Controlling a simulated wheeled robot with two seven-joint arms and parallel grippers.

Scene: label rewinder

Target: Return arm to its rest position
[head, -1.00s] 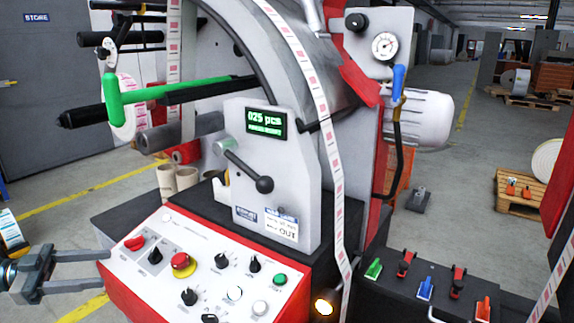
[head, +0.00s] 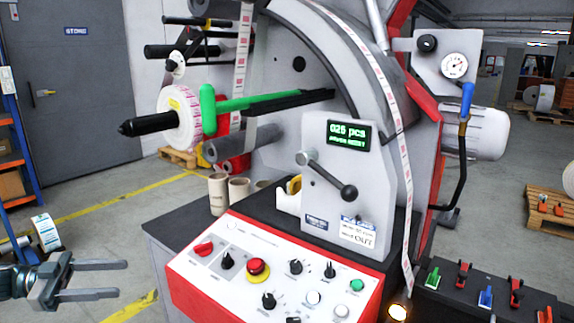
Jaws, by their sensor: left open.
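My left gripper (head: 121,281) is at the lower left in the head view. Its two grey fingers point right and are apart, with nothing between them. It hangs in the air, left of the rewinder's red-edged control panel (head: 225,285) and not touching it. The rewinder's green-handled arm (head: 208,108) stands out to the left of the machine, beside a label roll (head: 178,120) on a black shaft. A black-knobbed lever (head: 348,192) sits below the display (head: 349,132), which reads 025 pcs. My right gripper is not in view.
The panel carries a red stop button (head: 257,268) and several knobs. Cardboard cores (head: 218,194) stand on the dark machine top. A blue rack (head: 25,160) is at the left edge. Open floor lies between the rack and the machine.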

